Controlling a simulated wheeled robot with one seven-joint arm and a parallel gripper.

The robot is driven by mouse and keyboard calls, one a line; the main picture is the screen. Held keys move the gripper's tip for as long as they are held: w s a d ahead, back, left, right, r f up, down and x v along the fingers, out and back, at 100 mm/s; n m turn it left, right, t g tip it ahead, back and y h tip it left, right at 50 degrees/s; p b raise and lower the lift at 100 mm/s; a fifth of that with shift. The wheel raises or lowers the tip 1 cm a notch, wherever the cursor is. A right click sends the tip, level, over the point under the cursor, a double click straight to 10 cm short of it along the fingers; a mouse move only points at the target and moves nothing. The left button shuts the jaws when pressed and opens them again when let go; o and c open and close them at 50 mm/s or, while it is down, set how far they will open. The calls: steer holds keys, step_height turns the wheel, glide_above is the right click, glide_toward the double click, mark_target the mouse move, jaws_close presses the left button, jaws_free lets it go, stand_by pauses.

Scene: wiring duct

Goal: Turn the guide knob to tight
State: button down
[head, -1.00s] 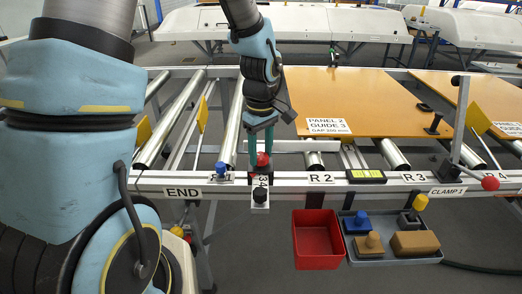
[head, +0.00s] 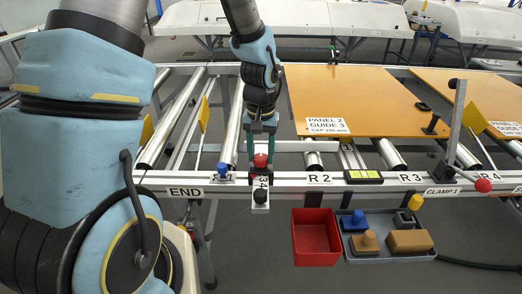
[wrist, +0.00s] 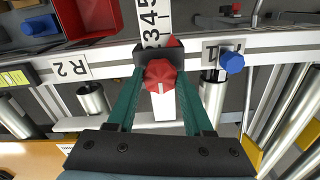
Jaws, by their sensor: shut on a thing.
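In the wrist view the red knob (wrist: 160,75) has a faceted edge and sits between the green fingertips, over the white scale strip (wrist: 154,22). My gripper (head: 261,152) points down from above, and its fingers are shut on the red knob from both sides. Any tight or loose marking by the knob cannot be read.
A blue knob (head: 222,168) stands on the rail to the left. A red bin (head: 317,238) and a grey tray (head: 378,258) with several blocks hang in front. The clamp lever (head: 455,120) with a red ball stands at right. The orange panel (head: 350,100) lies behind.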

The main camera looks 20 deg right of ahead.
mark_target(261, 157)
steer(key=m+p, duration=0.1)
steer(key=m, duration=0.3)
steer(key=shift+r+m+p, duration=0.1)
steer(key=shift+m+p, duration=0.2)
steer(key=m+p, duration=0.1)
steer(key=m, duration=0.2)
steer(key=shift+m, duration=0.3)
steer(key=m+p, duration=0.2)
steer(key=m, duration=0.2)
steer(key=shift+w, duration=0.1)
steer(key=shift+m+p, duration=0.85)
steer(key=shift+m, duration=0.85)
steer(key=shift+c, duration=1.5)
jaws_free()
step_height(261, 157, up, 11)
steer(key=shift+f, duration=0.2)
